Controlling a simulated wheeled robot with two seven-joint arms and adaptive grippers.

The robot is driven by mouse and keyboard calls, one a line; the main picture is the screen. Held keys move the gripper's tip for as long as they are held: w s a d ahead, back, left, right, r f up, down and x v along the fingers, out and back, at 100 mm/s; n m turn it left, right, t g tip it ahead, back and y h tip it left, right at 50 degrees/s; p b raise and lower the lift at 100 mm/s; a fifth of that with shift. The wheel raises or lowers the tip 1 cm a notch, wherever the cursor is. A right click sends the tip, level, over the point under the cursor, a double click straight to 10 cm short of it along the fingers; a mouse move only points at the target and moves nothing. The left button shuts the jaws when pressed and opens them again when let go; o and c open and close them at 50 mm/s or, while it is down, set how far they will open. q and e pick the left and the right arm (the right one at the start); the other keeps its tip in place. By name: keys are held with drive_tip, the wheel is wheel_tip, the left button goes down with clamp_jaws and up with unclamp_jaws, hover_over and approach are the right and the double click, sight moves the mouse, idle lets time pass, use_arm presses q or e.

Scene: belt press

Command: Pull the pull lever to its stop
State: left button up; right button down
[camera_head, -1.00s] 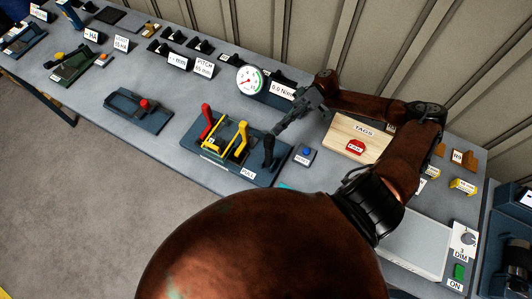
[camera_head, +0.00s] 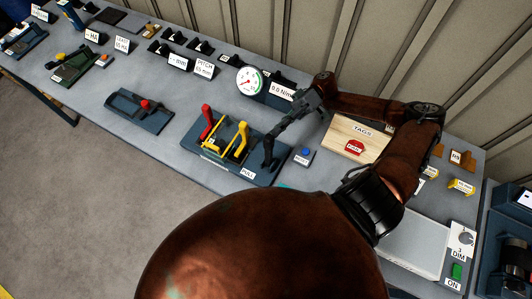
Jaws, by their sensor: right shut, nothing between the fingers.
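The lever panel (camera_head: 215,163) lies on the bench in the middle of the view. The black pull lever (camera_head: 268,153) stands at its right end, by the "PULL" label. My right gripper (camera_head: 276,134) is shut, with its fingertips at the upper end of the lever. It appears to touch the lever, but nothing is between the fingers. The fingertips and lever are both dark, so exact contact is hard to tell. My left gripper is not in view.
On the same panel stand a red lever (camera_head: 207,120) and a yellow lever (camera_head: 241,137). A blue button (camera_head: 304,152) sits just right of the panel. A dial gauge (camera_head: 249,81) with a numeric display (camera_head: 282,90) stands behind.

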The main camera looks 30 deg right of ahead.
sight(271, 142)
drive_tip(key=shift+s+a, duration=0.1)
drive_tip(key=shift+a, duration=0.1)
idle(0.6)
drive_tip(key=shift+s+a+p, duration=0.5)
drive_tip(key=shift+a+p, duration=0.4)
drive_tip(key=shift+p, duration=0.1)
drive_tip(key=shift+s+a+p, duration=0.35)
drive_tip(key=shift+a+p, duration=0.3)
drive_tip(key=shift+s+a+f, duration=0.15)
drive_tip(key=shift+a, duration=0.15)
